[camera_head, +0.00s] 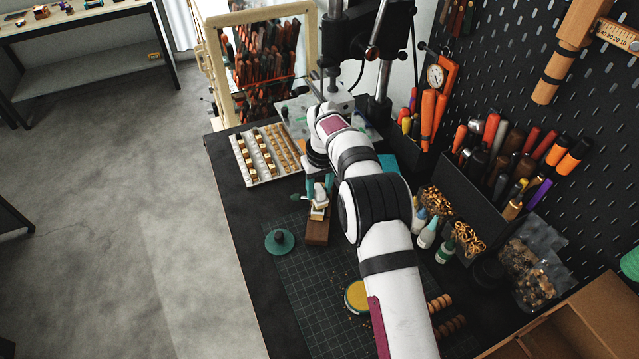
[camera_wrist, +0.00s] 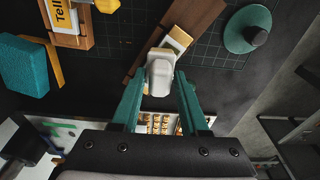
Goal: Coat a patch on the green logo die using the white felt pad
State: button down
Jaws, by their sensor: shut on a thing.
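My gripper (camera_wrist: 160,82) shows its two teal fingers in the wrist view, shut on a pale rounded piece that looks like the white felt pad (camera_wrist: 160,68). Just beyond it is a small white and gold-brown block (camera_wrist: 180,37), over or on a dark wooden block (camera_wrist: 204,14); whether the pad touches it I cannot tell. In the head view, my gripper (camera_head: 318,188) is above the wooden block (camera_head: 317,233). A green disc with a black knob (camera_wrist: 238,28) lies beside the block on the mat; it also shows in the head view (camera_head: 273,243). I cannot surely pick out the green logo die.
A pale tray of small brass pieces (camera_head: 243,168) stands left of the press (camera_head: 368,35). A yellow pot (camera_head: 357,295) is on the gridded mat, partly behind my arm. Bottles (camera_head: 428,233) and tool holders line the right. A teal block (camera_wrist: 27,62) lies left in the wrist view.

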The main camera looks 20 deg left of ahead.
aim_at(317, 188)
jog(key=shift+s, duration=0.4)
jog(key=shift+r, duration=3)
jog(key=shift+w+r, duration=0.1)
jog(key=shift+r, duration=1.45)
jog(key=shift+w+a+f, duration=0.1)
jog(key=shift+w+f, duration=0.2)
jog(key=shift+f, duration=0.85)
jog(key=shift+w+a+f, duration=0.1)
jog(key=shift+w+f, duration=0.2)
jog(key=shift+f, duration=0.9)
jog(key=shift+w+a+f, duration=0.1)
jog(key=shift+w+f, duration=0.2)
jog(key=shift+f, duration=0.85)
